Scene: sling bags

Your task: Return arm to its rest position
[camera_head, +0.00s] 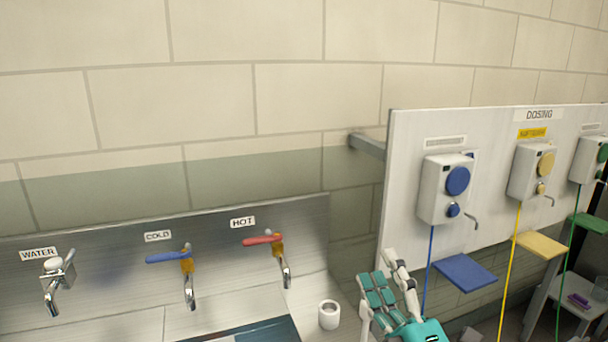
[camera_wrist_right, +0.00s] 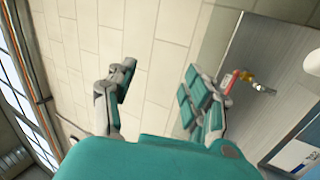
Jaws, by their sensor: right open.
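My right gripper (camera_head: 393,284) is at the lower middle of the head view, in front of the counter and to the left of the blue dosing shelf. Its teal-and-white fingers point up and are spread apart. In the right wrist view the gripper (camera_wrist_right: 158,95) is open, with only the tiled wall showing between its fingers. It holds nothing. My left gripper is in neither view.
A steel sink panel carries a water tap (camera_head: 55,280), a blue-handled cold tap (camera_head: 170,257) and a red-handled hot tap (camera_head: 264,240). A white cup (camera_head: 329,315) stands left of my right gripper. The dosing board (camera_head: 405,150) has a blue shelf (camera_head: 465,272) and a yellow shelf (camera_head: 540,245).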

